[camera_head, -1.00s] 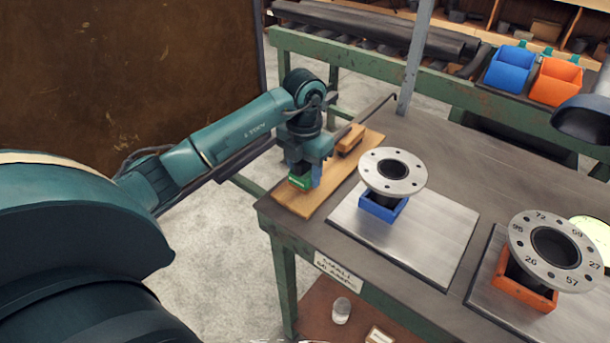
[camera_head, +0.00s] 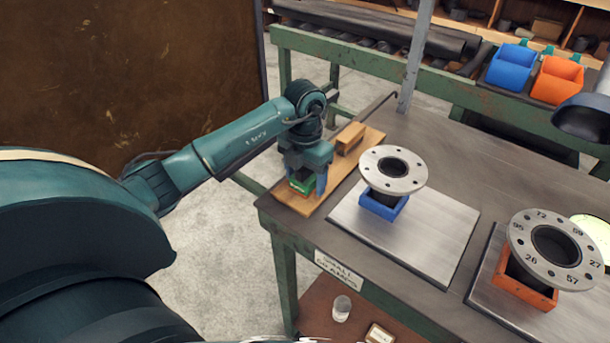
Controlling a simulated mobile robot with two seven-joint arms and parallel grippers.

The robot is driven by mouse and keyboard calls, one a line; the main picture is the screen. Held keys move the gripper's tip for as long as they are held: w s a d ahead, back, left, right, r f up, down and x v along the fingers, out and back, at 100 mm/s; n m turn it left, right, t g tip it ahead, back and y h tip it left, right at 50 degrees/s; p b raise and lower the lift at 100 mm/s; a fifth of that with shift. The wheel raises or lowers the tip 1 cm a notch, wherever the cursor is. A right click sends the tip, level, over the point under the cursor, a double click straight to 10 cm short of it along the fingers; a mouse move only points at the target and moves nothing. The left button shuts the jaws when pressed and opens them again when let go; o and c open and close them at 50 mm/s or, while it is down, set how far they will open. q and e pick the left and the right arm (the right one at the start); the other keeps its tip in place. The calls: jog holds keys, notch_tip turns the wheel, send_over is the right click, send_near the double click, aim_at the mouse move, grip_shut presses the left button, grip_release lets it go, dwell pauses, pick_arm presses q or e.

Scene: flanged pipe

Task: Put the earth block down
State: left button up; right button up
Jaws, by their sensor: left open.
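The earth block (camera_head: 302,185), a small green block with a brownish lower edge, is at the near left end of a wooden board (camera_head: 291,208) on the bench. It appears to rest on the board, though its base is partly hidden. My left gripper (camera_head: 306,184) is over it from above, open, with its fingers on either side of the block. One finger shows clearly to the right of the block; the other is mostly hidden. My right gripper is not in view.
A wooden block (camera_head: 350,137) sits farther back on the same board. To the right, a flanged pipe (camera_head: 393,170) stands in a blue holder on a metal plate (camera_head: 430,240). Another flanged pipe (camera_head: 556,250) stands in an orange holder.

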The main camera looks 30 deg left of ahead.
pick_arm(q)
jog(key=shift+r, duration=0.5)
notch_tip(320, 180, up, 11)
jog(key=shift+f, duration=0.1)
jog(key=shift+r, duration=0.25)
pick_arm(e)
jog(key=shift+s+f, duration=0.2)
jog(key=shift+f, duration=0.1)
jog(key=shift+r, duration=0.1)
